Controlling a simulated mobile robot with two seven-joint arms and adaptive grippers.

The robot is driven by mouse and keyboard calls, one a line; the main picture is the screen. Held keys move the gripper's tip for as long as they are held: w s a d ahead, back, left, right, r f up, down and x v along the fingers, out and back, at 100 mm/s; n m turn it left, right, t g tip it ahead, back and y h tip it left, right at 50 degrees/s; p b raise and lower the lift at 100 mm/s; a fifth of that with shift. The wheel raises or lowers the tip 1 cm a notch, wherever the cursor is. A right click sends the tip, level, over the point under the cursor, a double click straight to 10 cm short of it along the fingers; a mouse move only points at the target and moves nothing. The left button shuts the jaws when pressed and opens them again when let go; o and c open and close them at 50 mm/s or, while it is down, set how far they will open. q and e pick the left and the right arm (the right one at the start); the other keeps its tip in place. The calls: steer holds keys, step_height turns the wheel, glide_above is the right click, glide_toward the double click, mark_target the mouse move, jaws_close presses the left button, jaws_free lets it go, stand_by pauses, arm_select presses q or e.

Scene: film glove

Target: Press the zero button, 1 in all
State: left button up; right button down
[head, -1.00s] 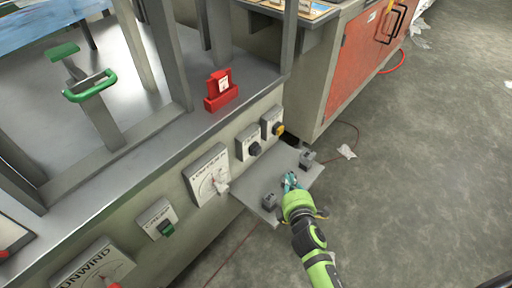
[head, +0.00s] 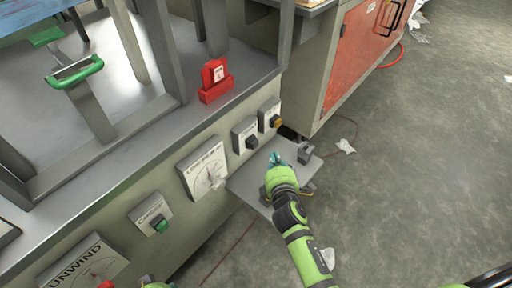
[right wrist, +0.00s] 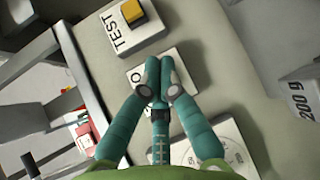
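The zero button (head: 252,142) is a black knob on a small plate on the machine's front panel, between the dial gauge and the yellow test button. In the right wrist view its plate (right wrist: 139,76) shows a partly covered label ending in "O", and my fingers hide the knob. My right gripper (head: 275,158) is shut and empty in front of the panel, a little right of the zero button in the head view. In the right wrist view its teal fingertips (right wrist: 160,62) are together over the plate. Contact cannot be told. Only a green sliver, perhaps my left gripper (head: 157,285), shows at the bottom edge.
The yellow test button (head: 276,122) is close on the right, the dial gauge (head: 206,169) on the left, and a green button (head: 160,225) farther left. A shelf (head: 247,184) with a grey weight (head: 306,152) juts out below. A red holder (head: 215,82) stands on the ledge above.

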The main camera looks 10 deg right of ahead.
mark_target(255, 144)
arm_select(q)
steer(key=shift+r+b, duration=0.5)
steer(key=shift+r, duration=1.35)
arm_select(e)
steer(key=shift+w+a, duration=1.2)
steer(key=shift+w, duration=0.3)
steer(key=shift+w+a, duration=0.1)
arm_select(q)
steer(key=shift+f, duration=0.15)
arm_select(e)
steer(key=shift+w+a, duration=0.15)
steer(key=shift+w, duration=0.1)
arm_select(q)
steer(key=shift+w, duration=0.15)
steer(key=shift+f+b, duration=0.15)
steer(key=shift+b, duration=0.15)
arm_select(e)
steer(key=shift+w+a, duration=0.3)
steer(key=shift+w, duration=0.05)
steer(key=shift+s, duration=0.1)
arm_select(q)
steer(key=shift+r+p, duration=0.5)
arm_select(e)
steer(key=shift+s+d, duration=0.55)
steer(key=shift+s, duration=0.05)
